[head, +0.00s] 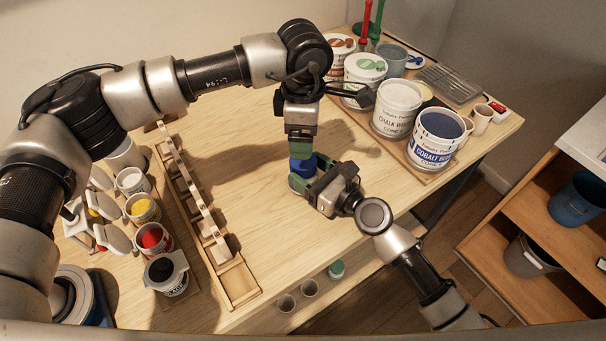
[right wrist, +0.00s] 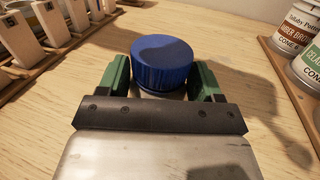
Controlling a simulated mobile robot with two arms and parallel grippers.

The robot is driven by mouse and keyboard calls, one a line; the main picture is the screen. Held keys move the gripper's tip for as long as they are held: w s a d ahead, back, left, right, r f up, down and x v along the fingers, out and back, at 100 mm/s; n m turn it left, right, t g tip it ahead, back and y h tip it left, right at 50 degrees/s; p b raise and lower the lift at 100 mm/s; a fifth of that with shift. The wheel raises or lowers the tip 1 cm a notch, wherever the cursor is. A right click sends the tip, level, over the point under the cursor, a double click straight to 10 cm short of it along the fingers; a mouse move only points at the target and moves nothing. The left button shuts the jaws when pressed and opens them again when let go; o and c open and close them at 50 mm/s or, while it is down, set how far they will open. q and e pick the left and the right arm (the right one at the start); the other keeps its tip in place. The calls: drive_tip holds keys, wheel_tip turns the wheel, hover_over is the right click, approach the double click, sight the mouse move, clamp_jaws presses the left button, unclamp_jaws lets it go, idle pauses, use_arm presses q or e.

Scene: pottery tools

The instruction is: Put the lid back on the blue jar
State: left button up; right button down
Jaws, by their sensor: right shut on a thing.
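The blue lid (right wrist: 162,60) is a ridged round cap. In the right wrist view it sits level on top of a pale jar (right wrist: 162,94), most of which is hidden. I cannot tell whether the lid is fully seated. My right gripper (right wrist: 162,88) is shut on the jar, with a green finger on each side below the lid. In the head view the blue lid (head: 304,166) shows between my right gripper (head: 306,181) and my left gripper (head: 300,152). The left gripper points down over the lid; whether its fingers are apart is hidden.
At left stand open paint jars, white (head: 131,181), yellow (head: 143,209), red (head: 153,239) and black (head: 166,273), beside a wooden rack (head: 240,283). At right a board holds large pots, including a cobalt blue one (head: 430,155).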

sight(303, 173)
use_arm(q)
drive_tip(key=n, duration=1.2)
drive_tip(key=shift+f, duration=0.1)
drive_tip(key=shift+f, duration=3.95)
drive_tip(key=shift+c, duration=0.3)
drive_tip(key=c, duration=0.9)
drive_tip(key=shift+o, duration=0.2)
drive_tip(key=m, duration=0.3)
